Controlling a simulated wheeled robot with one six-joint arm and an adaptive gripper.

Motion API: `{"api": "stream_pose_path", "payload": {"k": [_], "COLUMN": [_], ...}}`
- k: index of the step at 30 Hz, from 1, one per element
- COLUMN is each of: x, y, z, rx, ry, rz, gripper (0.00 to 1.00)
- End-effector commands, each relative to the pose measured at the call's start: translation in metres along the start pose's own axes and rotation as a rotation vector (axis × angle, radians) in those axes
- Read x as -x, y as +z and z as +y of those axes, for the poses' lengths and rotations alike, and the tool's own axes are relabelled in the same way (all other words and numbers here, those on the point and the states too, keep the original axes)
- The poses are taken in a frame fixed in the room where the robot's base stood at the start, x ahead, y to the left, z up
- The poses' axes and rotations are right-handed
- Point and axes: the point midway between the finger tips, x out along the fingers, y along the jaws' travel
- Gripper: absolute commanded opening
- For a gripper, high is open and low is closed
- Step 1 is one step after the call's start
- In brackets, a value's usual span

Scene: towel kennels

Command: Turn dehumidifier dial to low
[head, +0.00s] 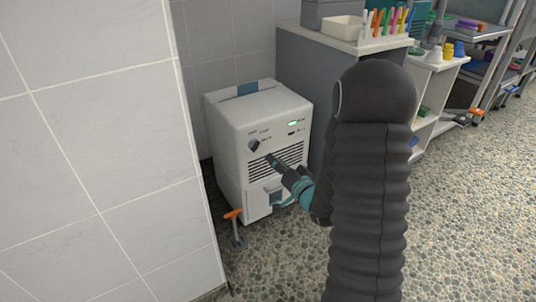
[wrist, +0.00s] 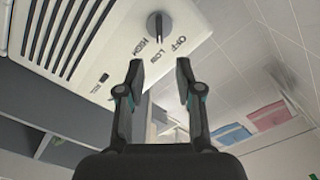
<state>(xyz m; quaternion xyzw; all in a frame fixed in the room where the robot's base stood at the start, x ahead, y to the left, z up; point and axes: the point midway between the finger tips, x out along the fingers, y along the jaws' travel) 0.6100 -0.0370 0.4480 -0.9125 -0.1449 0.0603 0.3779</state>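The dehumidifier (head: 232,145) is a white box standing on the floor in the corner by the tiled wall. Its dark dial (head: 254,145) is at the upper left of the front face. In the wrist view the dial (wrist: 157,25) is near the top, beside the labels OFF, LOW and HIGH. My gripper (head: 271,160) is in front of the face, a little below and right of the dial. In the wrist view my gripper (wrist: 159,68) is open and empty, its fingertips apart from the dial.
An orange-handled tool (head: 235,218) stands on the floor before the dehumidifier's left corner. A grey cabinet (head: 310,75) stands close behind to the right, with shelves (head: 433,95) beyond. The tiled wall (head: 110,150) is close at left. The pebbled floor (head: 455,215) is clear at right.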

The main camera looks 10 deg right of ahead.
Motion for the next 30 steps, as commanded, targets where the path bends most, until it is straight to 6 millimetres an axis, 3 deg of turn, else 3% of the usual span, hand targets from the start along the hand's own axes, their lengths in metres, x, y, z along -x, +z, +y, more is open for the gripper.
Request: {"api": "stream_pose_path", "payload": {"k": [7, 24, 26, 30], "x": [0.025, 0.028, 0.028, 0.032], "y": [0.0, 0.0, 0.005, 0.025], "z": [0.0, 0.0, 0.005, 0.038], "rx": [-0.001, 0.015, 0.044, 0.129], "ry": [0.001, 0.0, 0.023, 0.163], "rz": [0.0, -0.001, -0.021, -0.122], "gripper": [0.35, 0.35, 0.35, 0.35]}}
